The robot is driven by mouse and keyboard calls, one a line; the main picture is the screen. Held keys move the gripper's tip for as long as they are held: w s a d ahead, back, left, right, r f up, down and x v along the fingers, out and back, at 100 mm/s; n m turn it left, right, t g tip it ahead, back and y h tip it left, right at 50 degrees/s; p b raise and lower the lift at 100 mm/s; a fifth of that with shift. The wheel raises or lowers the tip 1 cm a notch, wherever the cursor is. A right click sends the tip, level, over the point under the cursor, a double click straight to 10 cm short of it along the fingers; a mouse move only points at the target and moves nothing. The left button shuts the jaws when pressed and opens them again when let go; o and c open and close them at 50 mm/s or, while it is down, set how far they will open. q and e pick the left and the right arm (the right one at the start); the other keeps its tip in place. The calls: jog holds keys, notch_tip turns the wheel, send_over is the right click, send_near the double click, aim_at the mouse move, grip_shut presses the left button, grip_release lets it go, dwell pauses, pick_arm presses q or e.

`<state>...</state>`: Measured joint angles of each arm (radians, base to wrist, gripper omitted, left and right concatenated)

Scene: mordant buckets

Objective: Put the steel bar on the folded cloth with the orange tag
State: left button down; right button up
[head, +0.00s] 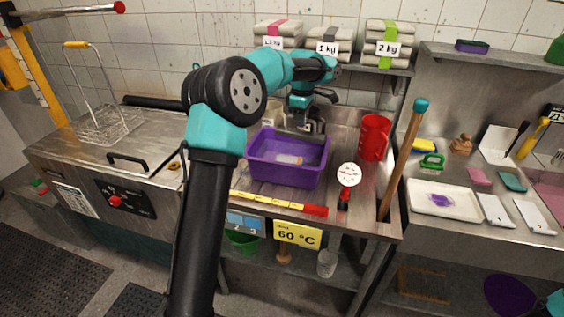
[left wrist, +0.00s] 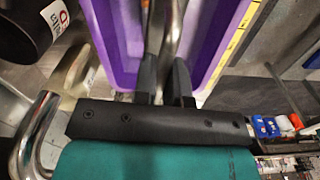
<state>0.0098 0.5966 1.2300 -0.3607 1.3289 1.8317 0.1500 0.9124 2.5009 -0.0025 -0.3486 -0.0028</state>
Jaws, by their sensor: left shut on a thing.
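My left gripper (head: 314,126) is over the back edge of the purple tub (head: 284,174). In the left wrist view, its fingers (left wrist: 165,85) are shut on a shiny steel thing (left wrist: 173,35), with purple tub walls on both sides. I cannot tell from its visible part whether this is the whole steel bar. Folded bundles with coloured bands lie on the back shelf: one with a pink band (head: 273,29) and one with a yellow-green band (head: 388,34). Pale flat pieces (head: 495,210) lie on the right bench. I cannot make out an orange tag. My right gripper is not in view.
A red jug (head: 373,137) stands right of the tub. A dial thermometer (head: 349,175) and a wooden-handled pole (head: 405,150) are in front of it. A white tray (head: 421,206) lies on the right bench. A wire basket (head: 107,124) sits at left.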

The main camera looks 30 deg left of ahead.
aim_at(289, 131)
pick_arm(q)
jog(key=shift+n, duration=0.7)
jog(key=a, duration=0.1)
jog(key=s+a, duration=0.1)
jog(key=a, duration=0.1)
jog(key=shift+s+a+f, duration=0.15)
jog(key=shift+s+a, duration=0.15)
jog(key=shift+s, duration=0.1)
jog(key=shift+f, duration=3.15)
jog(key=shift+f, duration=1.85)
jog(key=shift+f, duration=0.1)
jog(key=c, duration=1.2)
grip_release()
jog(key=shift+f, duration=0.1)
jog(key=shift+o, duration=0.2)
